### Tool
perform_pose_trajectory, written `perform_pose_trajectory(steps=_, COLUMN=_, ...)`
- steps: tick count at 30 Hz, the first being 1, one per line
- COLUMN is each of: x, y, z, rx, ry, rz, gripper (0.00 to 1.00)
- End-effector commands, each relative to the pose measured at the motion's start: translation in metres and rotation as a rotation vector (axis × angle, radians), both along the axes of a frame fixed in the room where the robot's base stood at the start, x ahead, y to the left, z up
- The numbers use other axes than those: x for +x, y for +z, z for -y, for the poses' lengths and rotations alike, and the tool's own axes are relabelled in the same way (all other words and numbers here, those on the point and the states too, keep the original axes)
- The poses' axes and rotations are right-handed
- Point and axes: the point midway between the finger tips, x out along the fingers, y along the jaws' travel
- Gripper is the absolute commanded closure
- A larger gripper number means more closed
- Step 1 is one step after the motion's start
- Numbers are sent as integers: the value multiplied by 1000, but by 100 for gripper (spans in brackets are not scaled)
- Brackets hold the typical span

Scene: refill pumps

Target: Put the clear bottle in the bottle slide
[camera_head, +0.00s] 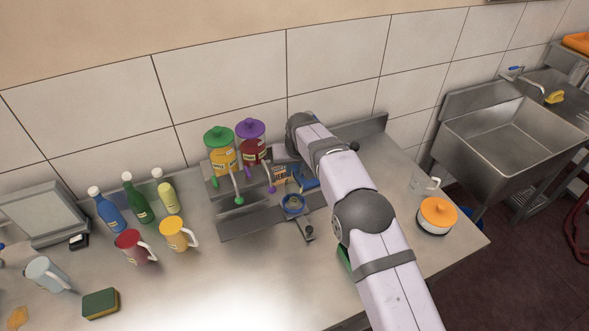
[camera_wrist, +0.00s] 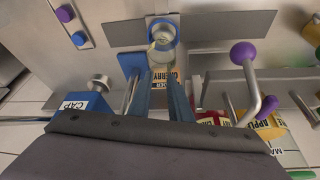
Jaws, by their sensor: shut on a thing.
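My gripper (camera_wrist: 161,78) has blue fingers closed on a small clear round container, which I take to be the clear bottle (camera_wrist: 162,34). I see its pale rim from above in the wrist view. I cannot tell whether the bottle rests on the slide.
A green-lidded yellow dispenser (camera_head: 223,158) and a purple-lidded red one (camera_head: 252,150) stand behind the slide. Blue (camera_head: 107,213), green (camera_head: 137,202) and yellow (camera_head: 168,196) bottles and several mugs stand left.

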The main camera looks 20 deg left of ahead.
Motion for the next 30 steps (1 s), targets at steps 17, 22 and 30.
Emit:
perform_pose_trajectory(steps=17, x=0, y=-16, z=0, rx=1, ry=0, rz=1, gripper=100)
perform_pose_trajectory(steps=22, x=0, y=-16, z=0, rx=1, ry=0, rz=1, gripper=100)
perform_pose_trajectory(steps=30, x=0, y=-20, z=0, rx=1, ry=0, rz=1, gripper=100)
